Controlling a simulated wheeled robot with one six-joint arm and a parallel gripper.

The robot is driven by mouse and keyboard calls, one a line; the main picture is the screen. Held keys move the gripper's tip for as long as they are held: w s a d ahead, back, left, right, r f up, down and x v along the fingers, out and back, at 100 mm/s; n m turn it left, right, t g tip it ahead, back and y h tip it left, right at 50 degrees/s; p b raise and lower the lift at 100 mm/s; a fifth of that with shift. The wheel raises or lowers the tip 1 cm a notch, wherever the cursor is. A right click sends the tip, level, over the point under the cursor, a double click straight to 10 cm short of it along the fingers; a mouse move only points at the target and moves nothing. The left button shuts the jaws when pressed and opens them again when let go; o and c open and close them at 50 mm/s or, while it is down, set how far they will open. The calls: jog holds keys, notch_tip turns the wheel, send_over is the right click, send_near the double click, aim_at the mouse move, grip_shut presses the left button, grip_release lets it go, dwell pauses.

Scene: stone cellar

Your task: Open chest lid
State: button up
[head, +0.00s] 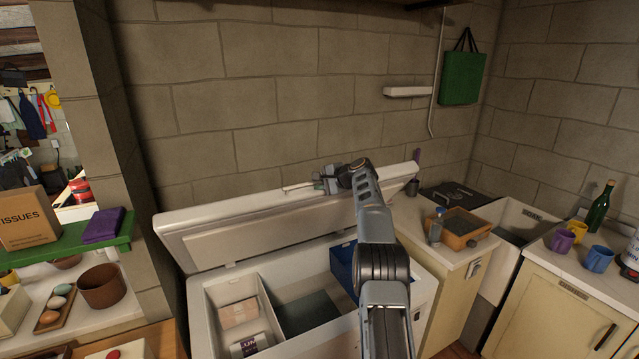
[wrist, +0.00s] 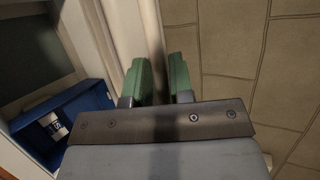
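The chest (head: 426,290) is a white freezer-like box with its lid (head: 225,243) raised and tilted back toward the stone wall, so the inside shows. My gripper (head: 322,184) is at the lid's upper edge, near a thin pale bar; my arm hides part of the chest. In the wrist view, the green fingers of my gripper (wrist: 160,82) stand apart with a narrow gap. The white lid edge (wrist: 148,25) runs up close to the fingers. I see nothing clearly clamped between them.
Inside the chest are a blue bin (head: 343,264) and a white divider compartment with packages (head: 238,313). To the right is a counter with a wooden tray (head: 461,229). A green shelf (head: 60,245) stands at left. The wall behind the lid limits room there.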

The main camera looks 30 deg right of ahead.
jog(key=shift+o, duration=1.3)
jog(key=b+v, duration=0.5)
jog(key=v, duration=0.9)
jog(key=shift+c, duration=0.4)
